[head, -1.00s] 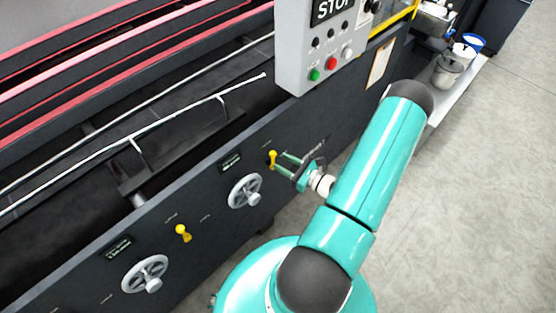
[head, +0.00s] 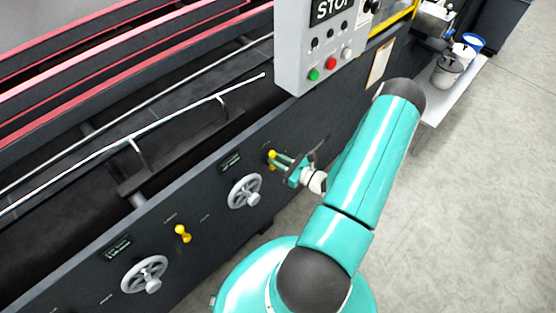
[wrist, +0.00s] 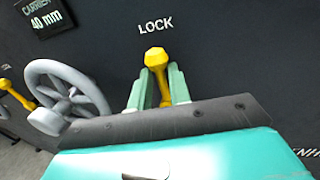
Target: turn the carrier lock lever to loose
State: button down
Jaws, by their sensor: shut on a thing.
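The yellow carrier lock lever (head: 271,154) is on the machine's dark front panel, right of a grey handwheel. In the wrist view the lever (wrist: 156,62) stands nearly upright, its knob just below the white word LOCK. My gripper (wrist: 160,77) has one green finger on each side of the lever and is shut on it. The knob sticks out above the fingertips. In the head view my gripper (head: 281,160) reaches the lever from the right and partly hides it. The lever's lower end is hidden in the wrist view.
The grey handwheel (wrist: 68,97) is close left of my gripper, below a CARRIER 40 mm plate (wrist: 46,14). A second yellow lever (head: 182,234) and handwheel (head: 145,274) sit further left. A grey control box (head: 318,50) hangs above. The floor (head: 480,200) at right is clear.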

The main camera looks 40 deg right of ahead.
jog(key=shift+d, duration=0.1)
jog(key=d+m, duration=0.1)
jog(key=m, duration=0.2)
jog(key=d+f+m+t, duration=0.1)
jog(key=m, duration=0.3)
jog(key=d+f+m+t+h, duration=0.1)
jog(key=d+m, duration=0.1)
jog(key=m, duration=0.1)
jog(key=shift+f+m, duration=0.2)
jog(key=shift+m, duration=0.1)
jog(key=m, duration=0.1)
jog(key=f+m, duration=0.1)
jog(key=m, duration=0.1)
jog(key=d+f+m+h, duration=0.1)
jog(key=m, duration=0.1)
jog(key=shift+w+t, duration=0.1)
jog(key=shift+t, duration=0.2)
jog(key=shift+d+f+m+h, duration=0.1)
jog(key=shift+f+m+h, duration=0.3)
jog(key=shift+m, duration=0.75)
jog(key=shift+f+m+h, duration=0.2)
jog(key=shift+f+m, duration=0.25)
jog(key=shift+m, duration=0.7)
jog(key=c, duration=1.4)
grip_release()
jog(key=shift+o, duration=0.4)
